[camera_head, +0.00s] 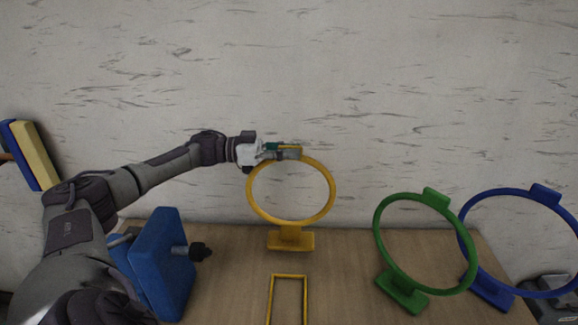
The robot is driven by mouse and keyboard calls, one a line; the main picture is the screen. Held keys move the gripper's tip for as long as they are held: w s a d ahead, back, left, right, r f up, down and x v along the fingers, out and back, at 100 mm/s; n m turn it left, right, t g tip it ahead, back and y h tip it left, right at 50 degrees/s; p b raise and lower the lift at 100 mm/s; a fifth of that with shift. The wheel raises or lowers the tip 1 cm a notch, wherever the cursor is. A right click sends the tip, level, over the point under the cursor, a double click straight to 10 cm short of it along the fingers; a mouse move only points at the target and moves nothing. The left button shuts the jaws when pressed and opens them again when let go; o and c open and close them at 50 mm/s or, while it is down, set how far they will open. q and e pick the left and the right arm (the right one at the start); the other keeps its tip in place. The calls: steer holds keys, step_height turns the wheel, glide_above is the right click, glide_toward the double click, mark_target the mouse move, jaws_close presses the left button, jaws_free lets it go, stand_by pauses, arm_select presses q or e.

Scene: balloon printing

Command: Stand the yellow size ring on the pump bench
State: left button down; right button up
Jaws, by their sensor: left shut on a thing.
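The yellow size ring (333,200) is upright, with its flat yellow foot (290,241) at the bottom, over the far part of the wooden bench (345,285). I cannot tell whether the foot touches the bench top. My left gripper (287,153) reaches in from the left and is shut on the top of the ring. A yellow rectangular outline (305,298) lies on the bench nearer to me, below the ring in the picture. My right gripper is out of view.
A green ring (381,245) and a blue ring (515,192) stand at the right of the bench, overlapping in the picture. A blue block-shaped device (165,265) with a dark nozzle (200,252) stands at the left. A pale wall is behind.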

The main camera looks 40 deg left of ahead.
arm_select(q)
steer(key=shift+f, duration=0.2)
step_height(320, 180, down, 4)
steer(key=shift+r+p, duration=0.2)
steer(key=shift+p, duration=0.15)
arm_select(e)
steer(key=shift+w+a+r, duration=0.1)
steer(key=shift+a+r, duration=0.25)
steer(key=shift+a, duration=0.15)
arm_select(q)
steer(key=shift+s, duration=0.1)
steer(key=c, duration=1.1)
jaws_free()
steer(key=shift+f, duration=0.15)
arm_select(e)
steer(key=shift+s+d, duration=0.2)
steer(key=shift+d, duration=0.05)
